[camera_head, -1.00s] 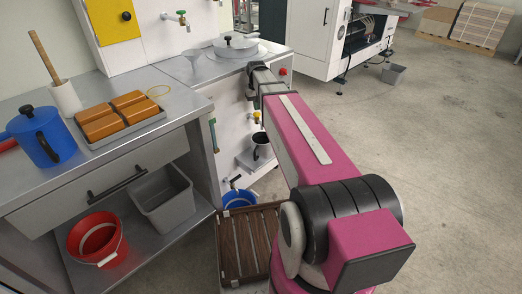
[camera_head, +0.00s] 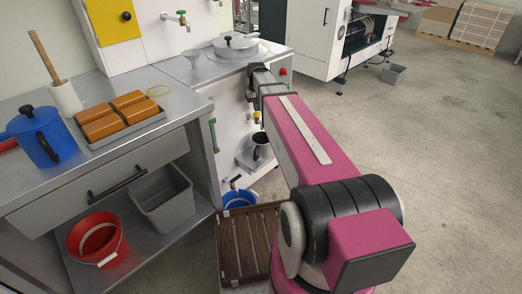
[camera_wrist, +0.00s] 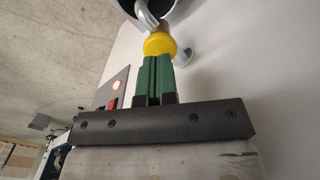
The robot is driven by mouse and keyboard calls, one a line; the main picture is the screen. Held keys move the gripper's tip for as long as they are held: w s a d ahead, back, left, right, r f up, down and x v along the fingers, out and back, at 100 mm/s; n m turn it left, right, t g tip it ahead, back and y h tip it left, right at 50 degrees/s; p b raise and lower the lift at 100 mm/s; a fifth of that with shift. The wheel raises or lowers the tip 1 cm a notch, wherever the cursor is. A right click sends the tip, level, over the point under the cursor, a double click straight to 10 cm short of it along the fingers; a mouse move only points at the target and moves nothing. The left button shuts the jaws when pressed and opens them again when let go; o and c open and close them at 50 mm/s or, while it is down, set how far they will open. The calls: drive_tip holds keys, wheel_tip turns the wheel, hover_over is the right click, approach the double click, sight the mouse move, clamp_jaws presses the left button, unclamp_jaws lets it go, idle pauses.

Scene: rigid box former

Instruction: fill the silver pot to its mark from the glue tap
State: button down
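A small pot (camera_head: 261,150) with a dark mouth stands on a low shelf at the front of the white cabinet, under a yellow tap (camera_head: 257,116). The level inside it cannot be made out. In the wrist view the yellow tap (camera_wrist: 160,43) is right at my green fingertips, and part of a round dark opening (camera_wrist: 160,8) shows beyond it. My gripper (camera_wrist: 156,60) has its fingers together with only a thin dark line between them; whether they pinch any of the tap is unclear. In the head view my arm hides the gripper. A lidded silver pot (camera_head: 236,44) sits on the cabinet top.
A green tap (camera_head: 180,16) is on the back wall. A blue bucket (camera_head: 240,199) stands under a lower tap, with a slatted wooden crate (camera_head: 247,245) in front. The left bench holds a blue jug (camera_head: 42,137) and a tray of orange blocks.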

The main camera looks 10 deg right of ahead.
sight(257, 114)
drive_tip(key=shift+f, duration=1.2)
idle(6.8)
